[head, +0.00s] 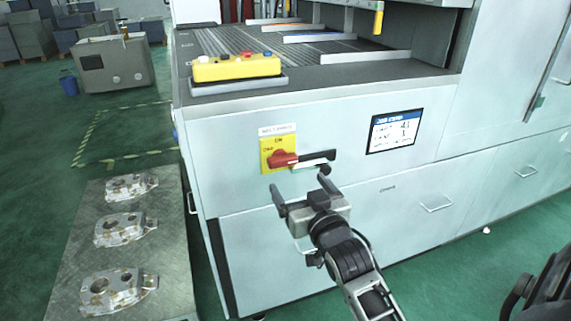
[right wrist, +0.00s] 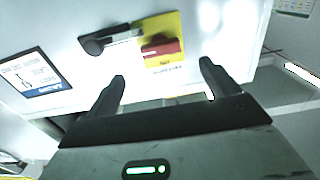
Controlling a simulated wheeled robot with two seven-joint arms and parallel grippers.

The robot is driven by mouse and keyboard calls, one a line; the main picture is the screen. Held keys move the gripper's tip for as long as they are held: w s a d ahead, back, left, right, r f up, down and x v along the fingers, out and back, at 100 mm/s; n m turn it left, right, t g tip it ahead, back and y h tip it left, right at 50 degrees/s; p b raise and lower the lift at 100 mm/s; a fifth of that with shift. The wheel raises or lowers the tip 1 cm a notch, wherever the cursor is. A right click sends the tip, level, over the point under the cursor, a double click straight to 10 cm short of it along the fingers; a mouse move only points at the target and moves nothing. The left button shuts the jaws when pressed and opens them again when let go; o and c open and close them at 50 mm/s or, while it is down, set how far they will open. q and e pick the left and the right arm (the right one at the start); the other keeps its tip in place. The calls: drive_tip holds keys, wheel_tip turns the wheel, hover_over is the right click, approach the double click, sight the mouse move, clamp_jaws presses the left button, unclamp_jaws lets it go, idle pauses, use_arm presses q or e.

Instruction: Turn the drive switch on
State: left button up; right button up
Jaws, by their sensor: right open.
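The drive switch is a red rotary handle (head: 283,160) on a yellow plate (head: 265,145) on the machine's pale front panel. The handle lies about horizontal. "ON" is marked above it, and a small label at its left is hard to read. In the right wrist view the red handle (right wrist: 162,48) shows just beyond and between my fingertips. My right gripper (head: 300,184) is open and empty, in front of and slightly below the switch, apart from it. It also shows in the right wrist view (right wrist: 162,74). My left gripper is not in view.
A black lever (head: 319,156) with a pale part sits right of the red handle. A display screen (head: 395,131) is further right. A yellow button box (head: 236,67) stands on the ledge above. A table (head: 72,255) with castings (head: 120,229) is at the left.

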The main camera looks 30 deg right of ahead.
sight(284, 164)
drive_tip(key=x, duration=0.9)
drive_tip(key=shift+w, duration=0.15)
drive_tip(key=c, duration=1)
